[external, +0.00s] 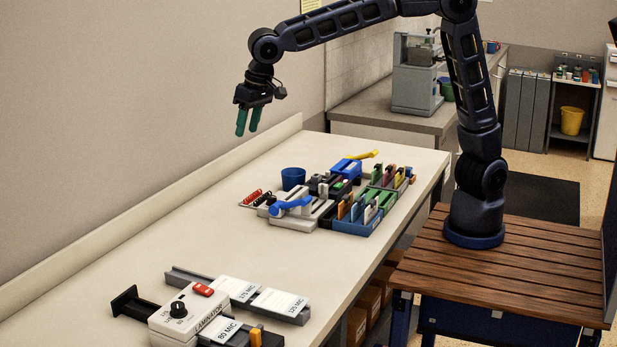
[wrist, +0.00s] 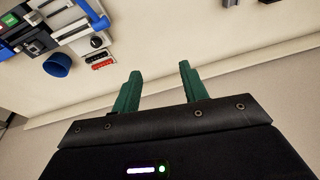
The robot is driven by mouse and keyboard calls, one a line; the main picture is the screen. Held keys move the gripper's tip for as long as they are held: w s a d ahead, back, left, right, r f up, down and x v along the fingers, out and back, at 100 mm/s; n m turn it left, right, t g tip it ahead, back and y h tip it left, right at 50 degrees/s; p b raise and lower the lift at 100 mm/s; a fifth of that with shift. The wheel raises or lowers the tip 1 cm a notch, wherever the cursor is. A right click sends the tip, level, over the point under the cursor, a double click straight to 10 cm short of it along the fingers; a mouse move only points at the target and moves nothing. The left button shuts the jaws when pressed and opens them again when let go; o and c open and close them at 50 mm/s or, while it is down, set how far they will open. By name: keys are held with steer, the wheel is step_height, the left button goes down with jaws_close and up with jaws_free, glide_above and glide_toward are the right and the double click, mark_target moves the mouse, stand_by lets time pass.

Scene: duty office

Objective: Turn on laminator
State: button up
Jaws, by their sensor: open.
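The laminator (external: 188,311) is a white box with its name on the front, at the near left of the bench in the external view. It has a black knob (external: 178,309) and a red switch (external: 203,290) on top. A label reading 80 MIC lies at its front right. I cannot tell whether it is on. My gripper (external: 248,121) hangs high above the far part of the bench, well apart from the laminator. Its green fingers (wrist: 158,88) are apart and empty in the wrist view. The laminator does not show in the wrist view.
A grey rack with labelled plates (external: 281,305) stands beside the laminator. A blue cup (external: 293,178), a blue-handled device (external: 291,207) and trays of coloured cards (external: 364,212) stand farther back. The cup also shows in the wrist view (wrist: 57,65). The bench (external: 170,240) between these groups is clear.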

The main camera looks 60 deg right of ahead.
steer(key=s+a+f, duration=0.2)
steer(key=a+f, duration=0.2)
steer(key=a, duration=0.7)
steer(key=s+a+f, duration=0.2)
steer(key=a+f, duration=0.1)
steer(key=a, duration=0.7)
steer(key=t, duration=0.2)
glide_toward(201, 287)
steer(key=shift+n+h, duration=0.3)
steer(key=shift+n, duration=0.1)
steer(key=x, duration=0.7)
steer(key=shift+w+a+f, duration=0.1)
steer(key=shift+a+f, duration=0.15)
steer(key=shift+f, duration=0.1)
steer(key=shift+c, duration=0.4)
jaws_close()
steer(key=shift+w+g, duration=0.2)
steer(key=shift+g, duration=0.5)
steer(key=shift+w+g, duration=0.15)
steer(key=shift+g, duration=0.6)
steer(key=shift+w+g, duration=0.15)
steer(key=shift+g, duration=0.6)
